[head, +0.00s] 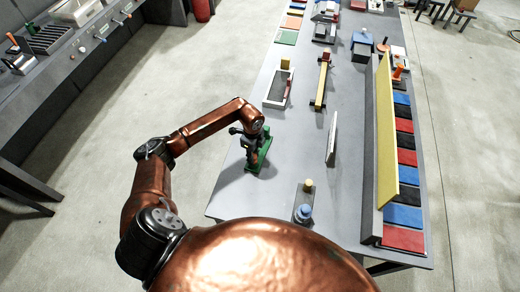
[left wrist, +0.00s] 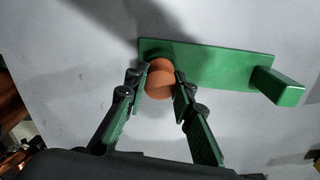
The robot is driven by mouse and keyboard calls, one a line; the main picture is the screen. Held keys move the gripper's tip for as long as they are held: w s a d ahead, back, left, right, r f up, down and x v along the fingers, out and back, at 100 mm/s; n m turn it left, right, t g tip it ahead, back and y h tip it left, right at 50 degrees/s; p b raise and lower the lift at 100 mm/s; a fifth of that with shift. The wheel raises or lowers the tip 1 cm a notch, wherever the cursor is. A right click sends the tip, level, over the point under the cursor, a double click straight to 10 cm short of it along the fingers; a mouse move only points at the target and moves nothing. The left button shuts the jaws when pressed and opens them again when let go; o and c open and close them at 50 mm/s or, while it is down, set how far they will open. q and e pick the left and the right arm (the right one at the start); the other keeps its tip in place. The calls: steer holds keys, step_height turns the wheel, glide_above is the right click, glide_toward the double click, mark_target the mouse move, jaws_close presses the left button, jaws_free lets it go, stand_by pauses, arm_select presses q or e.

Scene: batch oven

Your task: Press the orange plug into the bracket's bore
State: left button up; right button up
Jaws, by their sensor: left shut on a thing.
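My left gripper (head: 250,140) is low over the near left part of the table, at the green bracket (head: 259,158). In the left wrist view, the left gripper (left wrist: 161,73) is shut on the orange plug (left wrist: 160,85), one finger on each side of its rounded body. The bracket (left wrist: 215,64) shows as a flat green plate with a raised green block at its right end. The plug overlaps the plate's left part. The bore is hidden, and I cannot tell whether the plug is in it. My right gripper is not in view.
The long grey table (head: 230,203) has bare room around the bracket. A white upright panel (head: 332,138) stands to the right, and a small plate with a blue part (head: 303,213) lies nearer. A tall yellow board (head: 386,140) stands farther right.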

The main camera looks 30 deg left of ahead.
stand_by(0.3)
arm_select(q)
steer(key=o, duration=1)
steer(key=shift+o, duration=0.2)
steer(key=o, duration=0.4)
steer(key=shift+o, duration=0.2)
steer(key=shift+r, duration=0.1)
steer(key=shift+r+p, duration=2.5)
steer(key=shift+r, duration=0.85)
